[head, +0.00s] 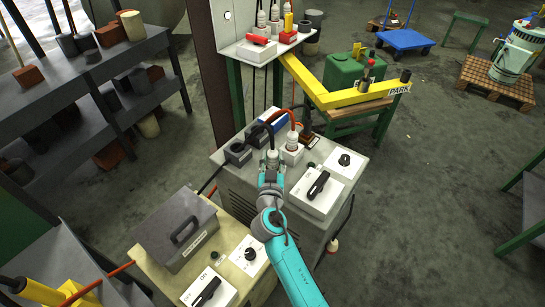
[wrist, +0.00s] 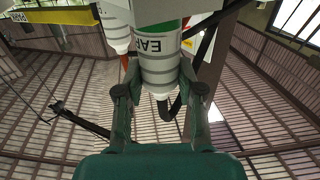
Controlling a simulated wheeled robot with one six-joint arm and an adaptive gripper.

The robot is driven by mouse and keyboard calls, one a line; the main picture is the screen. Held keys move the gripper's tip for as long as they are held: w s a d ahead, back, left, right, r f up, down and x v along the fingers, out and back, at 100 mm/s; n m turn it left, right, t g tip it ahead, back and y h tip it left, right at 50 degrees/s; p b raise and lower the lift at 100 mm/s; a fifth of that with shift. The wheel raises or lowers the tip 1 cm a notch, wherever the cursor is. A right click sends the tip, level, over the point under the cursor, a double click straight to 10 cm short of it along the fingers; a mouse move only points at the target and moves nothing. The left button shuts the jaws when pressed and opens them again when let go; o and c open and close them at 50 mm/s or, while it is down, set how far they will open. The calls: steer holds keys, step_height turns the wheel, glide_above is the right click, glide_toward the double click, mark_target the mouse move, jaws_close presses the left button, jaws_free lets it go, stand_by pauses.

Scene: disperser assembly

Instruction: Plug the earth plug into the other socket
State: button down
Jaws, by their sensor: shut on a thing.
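The earth plug (wrist: 158,62) is a pale cylinder with a green band whose visible letters read "EAR". In the wrist view it stands between the two fingers of my gripper (wrist: 160,82), which are shut on it. A dark cable bends at its end. In the head view my gripper (head: 271,167) holds the plug (head: 272,155) above the grey cabinet top (head: 226,158). Two dark sockets (head: 238,153) sit on the cabinet left of and behind the plug. I cannot tell whether the plug touches a socket, as my gripper hides its lower part.
Another pale plug (head: 292,141) with a red cable stands just right of mine; a similar one shows in the wrist view (wrist: 116,30). A white switch box (head: 315,192) lies to the right. A lower cabinet with a grey box (head: 172,230) is at front left.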

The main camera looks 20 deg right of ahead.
steer(key=shift+f, duration=0.35)
steer(key=c, duration=0.6)
jaws_free()
steer(key=shift+c, duration=0.2)
steer(key=v, duration=1.2)
